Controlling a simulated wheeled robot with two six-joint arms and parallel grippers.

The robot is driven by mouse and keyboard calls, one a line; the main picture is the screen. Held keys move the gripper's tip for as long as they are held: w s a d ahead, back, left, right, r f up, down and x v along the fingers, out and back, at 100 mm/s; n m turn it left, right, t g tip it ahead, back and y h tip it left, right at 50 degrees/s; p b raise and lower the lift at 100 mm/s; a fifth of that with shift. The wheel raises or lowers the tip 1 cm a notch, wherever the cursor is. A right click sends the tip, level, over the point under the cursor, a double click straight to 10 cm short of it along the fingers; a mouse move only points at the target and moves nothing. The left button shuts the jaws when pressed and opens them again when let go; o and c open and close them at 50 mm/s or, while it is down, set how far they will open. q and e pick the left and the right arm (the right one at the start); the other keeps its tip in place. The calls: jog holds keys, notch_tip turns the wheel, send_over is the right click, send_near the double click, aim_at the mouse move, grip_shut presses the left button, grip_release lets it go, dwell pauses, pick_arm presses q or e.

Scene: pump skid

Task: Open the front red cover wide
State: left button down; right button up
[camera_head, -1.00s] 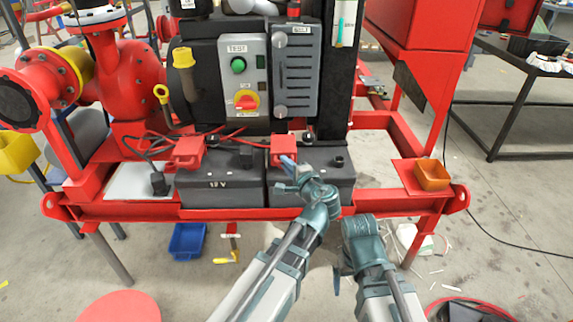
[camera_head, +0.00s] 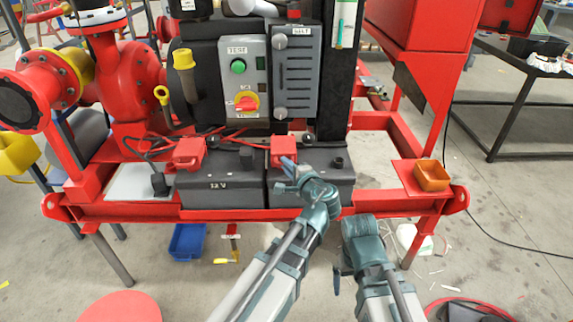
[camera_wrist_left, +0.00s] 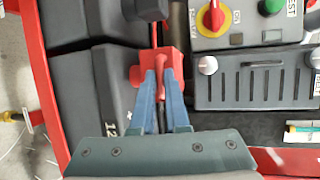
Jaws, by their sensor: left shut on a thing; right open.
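Two red covers sit on the tops of two black batteries in the head view, a left one (camera_head: 188,153) and a right one (camera_head: 283,147). My left gripper (camera_head: 287,162) is shut on the right red cover. In the left wrist view, the blue fingers (camera_wrist_left: 160,80) grip the lower side of this red cover (camera_wrist_left: 158,62). The right cover sits at the back of the right battery (camera_head: 320,185), and a cable runs to it. The fingers partly hide it. My right gripper (camera_head: 338,278) is open, empty and low in front of the skid.
A grey slotted box (camera_head: 295,75) and the control panel with a TEST label (camera_head: 240,75) stand right behind the batteries. The red frame rail (camera_head: 240,213) crosses in front. An orange tray (camera_head: 432,176) sits at right. The floor beyond it is mostly open.

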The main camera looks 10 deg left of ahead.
pick_arm(q)
jog(key=r+g+p, duration=0.1)
jog(key=r+p, duration=0.1)
jog(key=p, duration=0.2)
jog(key=r+g+h+p, duration=0.1)
jog(key=r+p, duration=0.1)
jog(key=p, duration=0.2)
jog(key=w+r+m+g+p, duration=0.1)
jog(key=r+p, duration=0.1)
jog(key=p, duration=0.2)
jog(key=shift+a+r+h, duration=0.1)
jog(key=shift+r+h, duration=0.15)
jog(key=shift+h, duration=0.05)
notch_tip(320, 180, up, 4)
jog(key=w+m+g+h+p, duration=0.15)
jog(key=g+p, duration=0.25)
jog(key=p, duration=0.5)
notch_tip(320, 180, up, 3)
jog(key=g+h+p, duration=0.1)
jog(key=g+p, duration=0.2)
jog(key=p, duration=0.4)
send_over(286, 147)
jog(key=w+a+r+g+p, duration=0.1)
jog(key=w+a+g+p, duration=0.1)
jog(key=w, duration=0.4)
jog(key=shift+w+r+m+h, duration=0.3)
jog(key=shift+r+m+h, duration=0.05)
jog(key=shift+r, duration=0.05)
jog(key=c, duration=0.9)
grip_release()
